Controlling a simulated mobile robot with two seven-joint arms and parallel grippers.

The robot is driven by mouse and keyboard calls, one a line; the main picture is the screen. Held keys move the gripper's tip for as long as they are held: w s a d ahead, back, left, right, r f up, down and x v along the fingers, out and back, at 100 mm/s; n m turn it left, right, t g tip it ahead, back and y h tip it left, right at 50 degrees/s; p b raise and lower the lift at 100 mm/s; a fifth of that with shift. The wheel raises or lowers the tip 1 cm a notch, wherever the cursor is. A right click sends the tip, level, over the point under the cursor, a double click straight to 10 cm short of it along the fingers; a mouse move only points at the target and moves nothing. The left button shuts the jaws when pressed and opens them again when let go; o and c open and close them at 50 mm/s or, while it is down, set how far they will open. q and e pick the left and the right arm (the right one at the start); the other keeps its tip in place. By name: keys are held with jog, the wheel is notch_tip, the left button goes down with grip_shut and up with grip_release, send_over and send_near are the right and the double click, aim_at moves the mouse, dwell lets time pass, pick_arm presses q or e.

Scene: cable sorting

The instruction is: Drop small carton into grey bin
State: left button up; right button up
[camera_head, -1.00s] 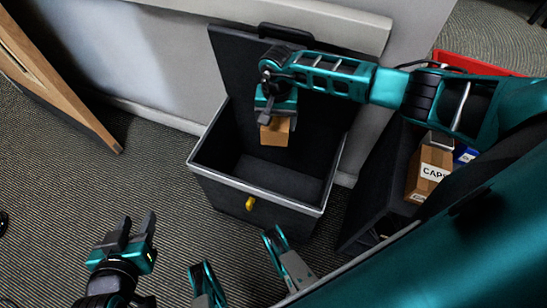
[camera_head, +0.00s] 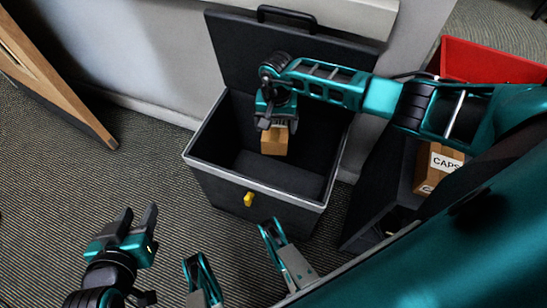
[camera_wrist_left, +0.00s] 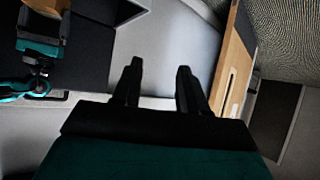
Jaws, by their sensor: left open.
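The small brown carton (camera_head: 274,143) is at my right gripper (camera_head: 277,122), over the open grey bin (camera_head: 254,185), inside the outline of its rim. More of the carton shows below the fingers, with a pale patch near its top. I cannot tell whether the fingers still grip it. The bin's dark inside looks empty below. My left gripper (camera_head: 139,210) is open and empty over the carpet, left of the bin; its two spread fingers also show in the left wrist view (camera_wrist_left: 160,66).
The bin's lid (camera_head: 235,50) stands open against the wall. At right are a red bin (camera_head: 485,62) and a carton marked CAPS (camera_head: 437,168). A wooden-edged panel (camera_head: 60,80) stands at left; carpet between is clear.

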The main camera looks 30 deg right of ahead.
pick_arm(q)
jog(key=shift+a+f, duration=0.1)
pick_arm(e)
jog(key=shift+o, duration=1.1)
pick_arm(q)
jog(key=p, duration=0.2)
jog(key=a+r+p, duration=0.1)
jog(key=p, duration=0.1)
jog(key=shift+s+a+r+y, duration=0.15)
jog(key=shift+s+r+y, duration=0.15)
jog(key=shift+y, duration=0.1)
pick_arm(e)
notch_tip(320, 180, up, 13)
